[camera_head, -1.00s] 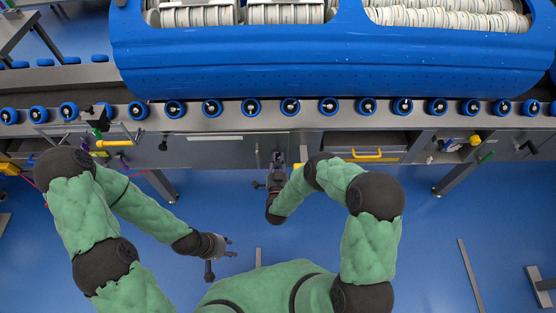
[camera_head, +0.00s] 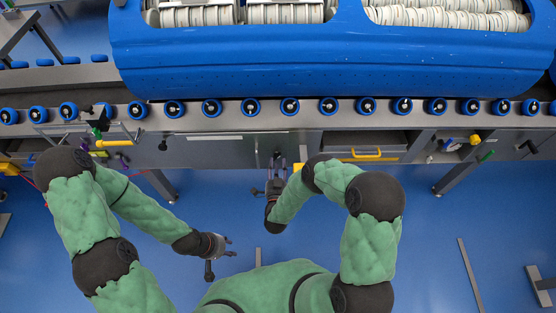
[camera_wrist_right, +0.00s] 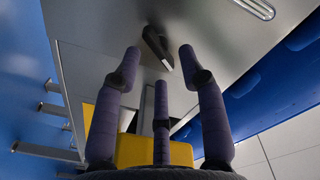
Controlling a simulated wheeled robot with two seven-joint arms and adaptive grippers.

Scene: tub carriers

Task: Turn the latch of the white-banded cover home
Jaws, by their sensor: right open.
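The cover (camera_head: 225,153) is a grey panel below the roller conveyor, with a white band (camera_head: 214,138) along its upper edge. In the right wrist view, the white band (camera_wrist_right: 256,8) is at the upper right. A dark latch (camera_wrist_right: 157,45) projects from the grey panel (camera_wrist_right: 110,50), lying at a slant. My right gripper (camera_head: 277,168) is in front of the cover's right end. In the wrist view its fingers (camera_wrist_right: 160,65) are spread, with the latch just beyond their tips and apparently apart from them. My left gripper (camera_head: 229,247) is open and empty over the blue floor.
A yellow-handled drawer (camera_head: 365,155) is right of my right gripper. A yellow block (camera_wrist_right: 140,150) shows behind the fingers in the wrist view. The conveyor (camera_head: 330,117) carries a large blue tub (camera_head: 330,65). A black knob (camera_head: 163,145) is at the cover's left.

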